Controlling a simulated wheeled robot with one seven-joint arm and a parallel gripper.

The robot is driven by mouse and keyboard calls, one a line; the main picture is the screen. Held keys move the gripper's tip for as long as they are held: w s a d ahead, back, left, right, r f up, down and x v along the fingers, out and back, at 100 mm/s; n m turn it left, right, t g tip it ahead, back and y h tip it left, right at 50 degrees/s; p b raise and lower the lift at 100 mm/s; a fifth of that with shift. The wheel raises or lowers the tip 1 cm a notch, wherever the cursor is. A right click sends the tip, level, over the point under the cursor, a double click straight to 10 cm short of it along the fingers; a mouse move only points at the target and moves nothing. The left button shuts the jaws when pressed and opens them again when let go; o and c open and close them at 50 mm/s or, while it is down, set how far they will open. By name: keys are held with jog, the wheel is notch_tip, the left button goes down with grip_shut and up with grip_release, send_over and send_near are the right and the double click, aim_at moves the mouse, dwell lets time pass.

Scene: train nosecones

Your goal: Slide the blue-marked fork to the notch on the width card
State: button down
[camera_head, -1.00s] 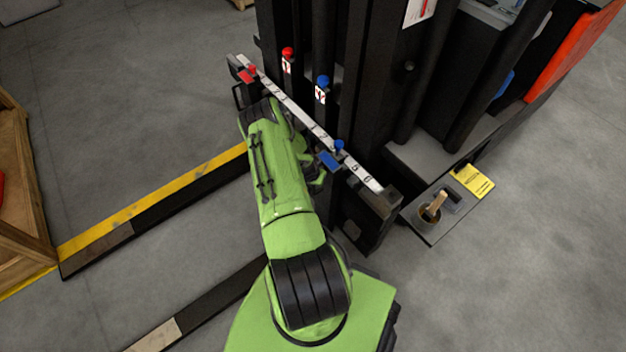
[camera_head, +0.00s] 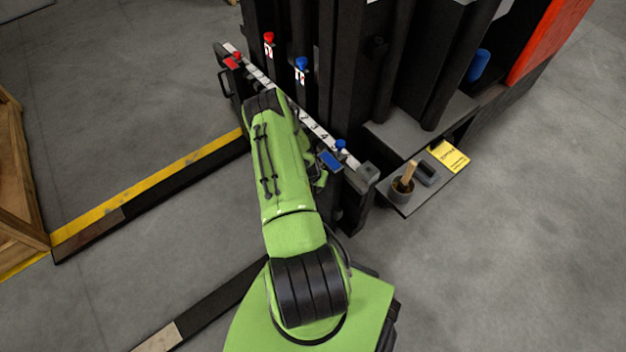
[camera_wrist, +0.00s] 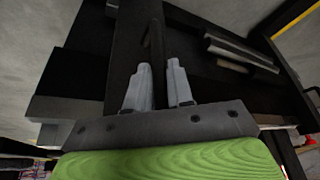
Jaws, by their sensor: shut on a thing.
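The blue-marked fork (camera_head: 235,291) is a long dark bar low over the floor with a pale tip. Its blue block (camera_head: 330,161) and blue knob (camera_head: 341,144) are near the right end of the white numbered scale (camera_head: 314,127). My gripper (camera_wrist: 158,70) is shut on a thin dark upright bar (camera_wrist: 157,45) in the wrist view, its two grey fingers either side. In the head view my green arm hides it. A yellow card (camera_head: 449,155), perhaps the width card, lies on the side shelf; its print and any notch are too small to tell.
The red-marked fork (camera_head: 150,188) lies left, beside a yellow floor line; its red block (camera_head: 232,63) is at the scale's far left. The shelf (camera_head: 412,197) holds a cup (camera_head: 402,190) and a dark object (camera_head: 425,172). A wooden crate (camera_head: 20,195) stands left.

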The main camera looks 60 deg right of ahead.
jog(key=shift+s, duration=0.1)
jog(key=c, duration=1.1)
grip_release()
jog(key=shift+d, duration=0.1)
jog(key=p+v, duration=0.5)
jog(key=v, duration=1)
jog(key=shift+r, duration=0.35)
